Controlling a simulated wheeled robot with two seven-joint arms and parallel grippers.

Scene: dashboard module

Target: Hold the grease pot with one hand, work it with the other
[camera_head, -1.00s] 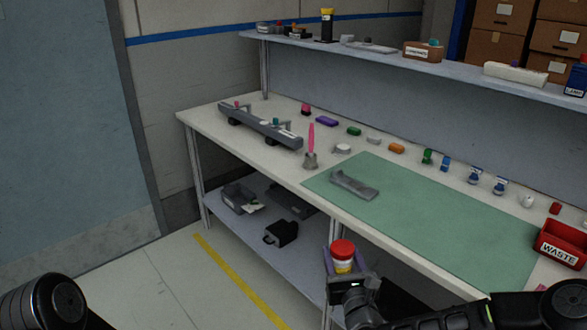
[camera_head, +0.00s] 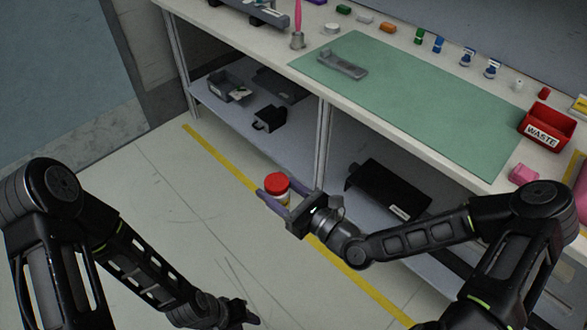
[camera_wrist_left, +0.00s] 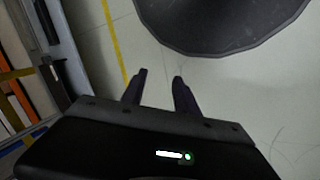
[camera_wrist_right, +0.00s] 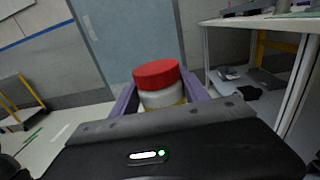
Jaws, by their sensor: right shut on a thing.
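The grease pot (camera_head: 277,184) has a red lid, a pale body and a yellow band low down. My right gripper (camera_head: 275,196) is shut around it and holds it upright in the air in front of the bench. In the right wrist view the grease pot (camera_wrist_right: 158,84) sits between the two purple fingers, with its lower part hidden by the gripper body. My left gripper (camera_head: 250,318) is low at the bottom of the head view, away from the pot. In the left wrist view its fingers (camera_wrist_left: 157,88) are apart with nothing between them.
The bench (camera_head: 262,52) bears a green mat (camera_head: 430,105) with a grey part (camera_head: 343,64) on it. A red waste bin (camera_head: 547,127) stands at the right. The lower shelf (camera_head: 225,112) holds dark boxes. The floor (camera_head: 150,190) before the bench is open.

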